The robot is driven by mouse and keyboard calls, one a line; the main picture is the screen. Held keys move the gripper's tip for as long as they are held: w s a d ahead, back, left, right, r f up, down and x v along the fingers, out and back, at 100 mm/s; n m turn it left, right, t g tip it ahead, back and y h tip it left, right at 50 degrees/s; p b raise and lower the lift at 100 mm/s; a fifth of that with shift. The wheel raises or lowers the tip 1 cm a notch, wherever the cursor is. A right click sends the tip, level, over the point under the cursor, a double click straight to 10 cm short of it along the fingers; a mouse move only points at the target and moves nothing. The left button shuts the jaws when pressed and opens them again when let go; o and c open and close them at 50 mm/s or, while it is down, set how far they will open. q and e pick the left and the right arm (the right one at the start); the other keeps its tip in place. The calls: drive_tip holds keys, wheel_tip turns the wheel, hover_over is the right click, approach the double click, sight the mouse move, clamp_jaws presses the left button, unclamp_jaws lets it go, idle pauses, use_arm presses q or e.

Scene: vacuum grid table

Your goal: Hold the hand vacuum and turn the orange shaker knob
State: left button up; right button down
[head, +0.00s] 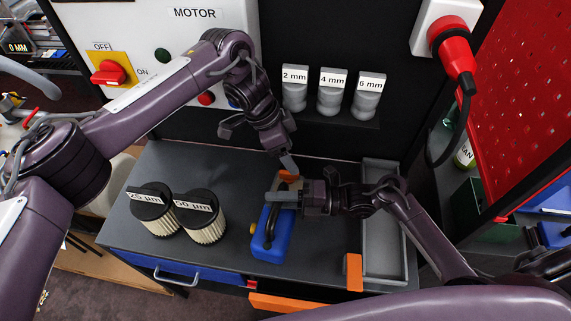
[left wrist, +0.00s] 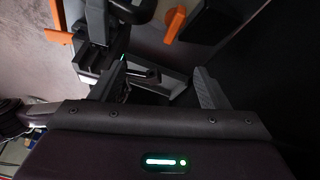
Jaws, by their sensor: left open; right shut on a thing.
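The hand vacuum (head: 272,238) has a blue body with a black handle and stands on the dark table. My right gripper (head: 288,199) reaches in from the right and is shut on its upper part; the fingers hide the grip. An orange part (head: 290,176) shows just behind that gripper, partly hidden; I cannot tell if it is the shaker knob. My left gripper (head: 284,156) is open and empty just above this orange part. In the left wrist view its two fingers (left wrist: 158,85) are spread apart. An orange piece (left wrist: 174,24) shows beyond them.
Two pleated filters (head: 155,216) (head: 203,224) stand left of the vacuum. A grey tray (head: 383,252) lies at the right, with an orange block (head: 353,272) at its front left. Nozzles (head: 331,95) sit on a back shelf. A red plug (head: 452,50) hangs at upper right.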

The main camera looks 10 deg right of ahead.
sight(289, 176)
use_arm(q)
drive_tip(key=f+n+y, duration=0.1)
drive_tip(key=f+n, duration=0.1)
drive_tip(key=n, duration=0.3)
drive_tip(key=f+n+t+y, duration=0.1)
drive_tip(key=f+n, duration=0.2)
drive_tip(key=n, duration=0.2)
drive_tip(key=f+n+y, duration=0.2)
drive_tip(key=f+n, duration=0.1)
drive_tip(key=n, duration=0.2)
drive_tip(key=shift+w+d+f+t, duration=0.1)
drive_tip(key=shift+d+t, duration=0.15)
drive_tip(key=shift+t, duration=0.15)
drive_tip(key=c, duration=1)
